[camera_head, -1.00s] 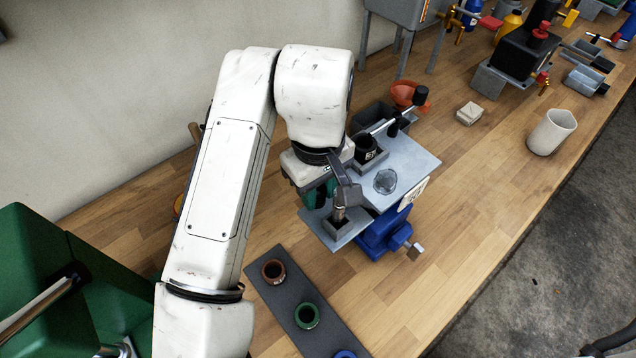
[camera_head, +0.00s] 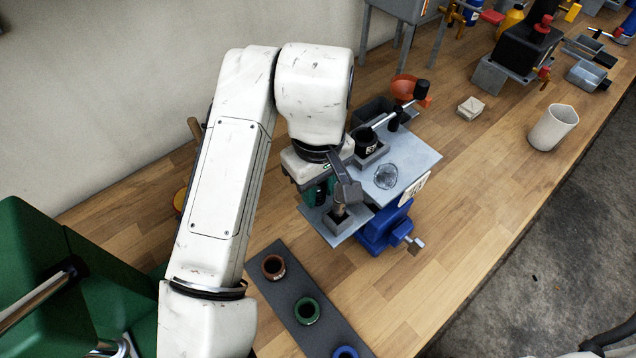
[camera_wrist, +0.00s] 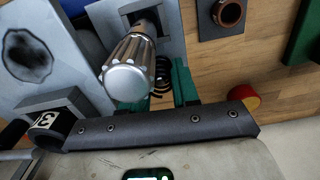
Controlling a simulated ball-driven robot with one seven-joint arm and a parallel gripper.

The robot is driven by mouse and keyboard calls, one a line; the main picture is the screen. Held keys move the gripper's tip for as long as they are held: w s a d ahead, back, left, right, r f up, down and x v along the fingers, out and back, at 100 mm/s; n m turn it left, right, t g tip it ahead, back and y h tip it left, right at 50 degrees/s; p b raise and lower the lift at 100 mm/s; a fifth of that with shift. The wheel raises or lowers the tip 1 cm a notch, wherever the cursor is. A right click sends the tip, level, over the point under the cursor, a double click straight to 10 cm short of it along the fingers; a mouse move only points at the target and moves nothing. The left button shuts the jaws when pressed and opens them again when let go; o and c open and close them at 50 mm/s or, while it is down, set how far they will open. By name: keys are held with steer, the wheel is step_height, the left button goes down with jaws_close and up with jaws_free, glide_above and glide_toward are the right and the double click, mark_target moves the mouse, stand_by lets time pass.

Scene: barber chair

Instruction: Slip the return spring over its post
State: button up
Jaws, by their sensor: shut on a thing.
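My gripper (camera_head: 320,192) points down at the bench fixture, with green fingers. The wrist view shows one finger (camera_wrist: 184,84) clearly, and the jaws are shut on the dark coiled return spring (camera_wrist: 162,80). The spring is partly hidden behind a ribbed metal cylinder (camera_wrist: 130,66) with a rounded silver end. This cylinder stands in a grey square socket (camera_wrist: 167,18) on the fixture's near corner; the cylinder also shows in the head view (camera_head: 340,209). I cannot make out the spring's post for certain, nor whether the spring touches it.
The grey fixture plate (camera_head: 415,163) sits on a blue vise (camera_head: 377,236). A dark strip (camera_head: 290,291) carries brown, green and blue rings nearby. A white cup (camera_head: 552,127) stands to the right. An orange funnel (camera_head: 404,88) is behind the fixture.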

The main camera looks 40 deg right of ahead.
steer(key=shift+f, duration=0.35)
steer(key=o, duration=1.1)
steer(key=shift+r, duration=0.1)
step_height(320, 180, up, 9)
steer(key=p, duration=0.8)
steer(key=shift+s, duration=0.1)
